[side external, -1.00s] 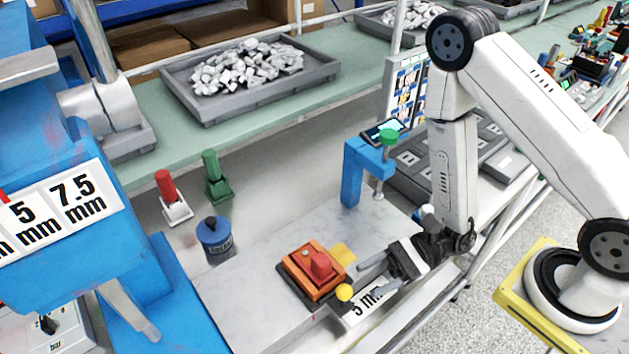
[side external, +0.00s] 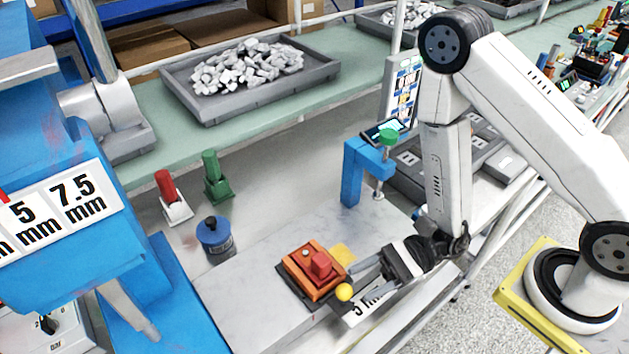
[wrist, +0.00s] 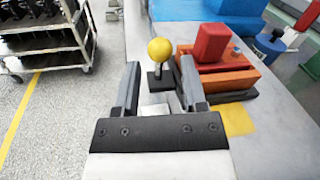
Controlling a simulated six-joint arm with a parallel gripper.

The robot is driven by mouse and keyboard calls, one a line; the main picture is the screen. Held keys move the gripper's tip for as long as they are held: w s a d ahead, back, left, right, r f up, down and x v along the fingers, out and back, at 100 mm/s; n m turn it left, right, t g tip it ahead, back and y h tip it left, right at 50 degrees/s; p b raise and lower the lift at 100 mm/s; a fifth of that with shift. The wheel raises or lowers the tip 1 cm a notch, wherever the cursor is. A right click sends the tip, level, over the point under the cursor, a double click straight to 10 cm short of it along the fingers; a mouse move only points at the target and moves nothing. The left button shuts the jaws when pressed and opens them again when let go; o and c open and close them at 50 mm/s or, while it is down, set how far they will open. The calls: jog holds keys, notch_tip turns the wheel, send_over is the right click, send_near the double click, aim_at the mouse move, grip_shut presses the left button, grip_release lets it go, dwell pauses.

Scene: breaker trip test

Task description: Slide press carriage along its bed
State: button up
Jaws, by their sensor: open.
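The press carriage (side external: 314,272) is an orange block with a red breaker on top and a dark base. It sits on the pale grey bed (side external: 265,292). A yellow ball knob (side external: 344,292) stands on a short dark post at its near right side. My gripper (side external: 355,278) is open and low beside the knob. In the wrist view, the knob (wrist: 160,50) shows between and just beyond the two fingertips, with visible gaps on both sides. The carriage (wrist: 215,72) lies to the right of the right finger, close to it.
A yellow patch (side external: 342,254) marks the bed beside the carriage. A blue clamp frame (side external: 352,172) with a green knob stands behind. The big blue press (side external: 75,230) is at left. A blue canister (side external: 215,240) and red (side external: 166,186) and green (side external: 211,168) levers stand behind the bed.

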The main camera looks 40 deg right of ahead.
aim_at(337, 295)
jog(key=shift+w+a, duration=0.2)
jog(key=shift+a, duration=0.85)
jog(key=shift+w+a, duration=0.2)
jog(key=shift+a, duration=0.85)
jog(key=shift+w+a, duration=0.2)
jog(key=shift+a, duration=0.85)
grip_shut()
